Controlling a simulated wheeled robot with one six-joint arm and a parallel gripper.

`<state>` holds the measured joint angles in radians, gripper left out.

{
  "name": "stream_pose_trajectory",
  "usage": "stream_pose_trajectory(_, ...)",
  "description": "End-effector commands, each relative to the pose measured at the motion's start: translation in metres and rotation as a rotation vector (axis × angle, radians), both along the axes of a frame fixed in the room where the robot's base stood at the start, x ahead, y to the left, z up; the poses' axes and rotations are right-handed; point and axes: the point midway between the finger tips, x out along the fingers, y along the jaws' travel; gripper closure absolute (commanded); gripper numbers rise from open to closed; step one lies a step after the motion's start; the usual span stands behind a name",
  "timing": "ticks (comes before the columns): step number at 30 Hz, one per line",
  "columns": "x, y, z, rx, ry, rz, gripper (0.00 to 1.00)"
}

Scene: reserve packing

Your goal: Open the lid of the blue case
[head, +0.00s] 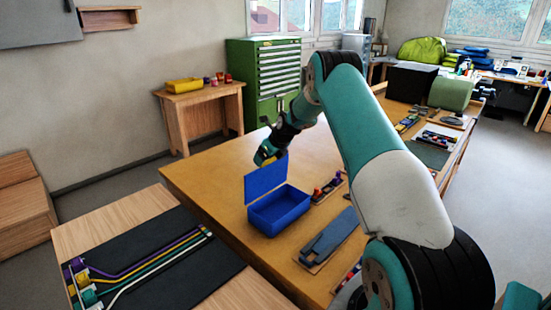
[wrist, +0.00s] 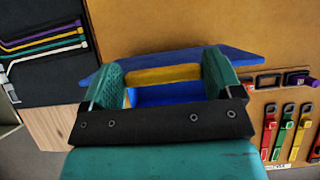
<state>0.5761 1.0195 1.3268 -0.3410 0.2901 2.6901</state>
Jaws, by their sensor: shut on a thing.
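The blue case (head: 279,212) stands on the brown table, and its inside is visible in the head view. Its blue lid (head: 265,179) is raised, standing roughly upright along the far-left side of the case. My gripper (head: 268,154) is at the top edge of the lid. In the wrist view, my gripper's two teal fingers (wrist: 165,75) close on the ends of a yellow grip bar (wrist: 162,74) on the lid. The blue lid (wrist: 240,62) shows behind and beside the fingers. In the wrist view, the palm hides much of the case.
On the brown table (head: 210,176), small coloured parts (head: 328,187) and a grey-blue piece (head: 329,235) lie right of the case. A dark mat (head: 150,262) with coloured strips is at the front left. Table left of the case is clear.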

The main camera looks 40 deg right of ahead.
Motion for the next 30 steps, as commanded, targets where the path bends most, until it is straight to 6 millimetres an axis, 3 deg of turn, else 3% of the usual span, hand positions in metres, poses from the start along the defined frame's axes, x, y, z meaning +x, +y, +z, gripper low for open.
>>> stream_pose_trajectory(11,0.021,0.003,-0.010,-0.002,0.175,-0.001,0.58)
stream_pose_trajectory(29,0.023,0.003,-0.012,-0.001,0.215,-0.002,0.58)
stream_pose_trajectory(30,0.023,0.003,-0.012,-0.001,0.214,-0.002,0.08)
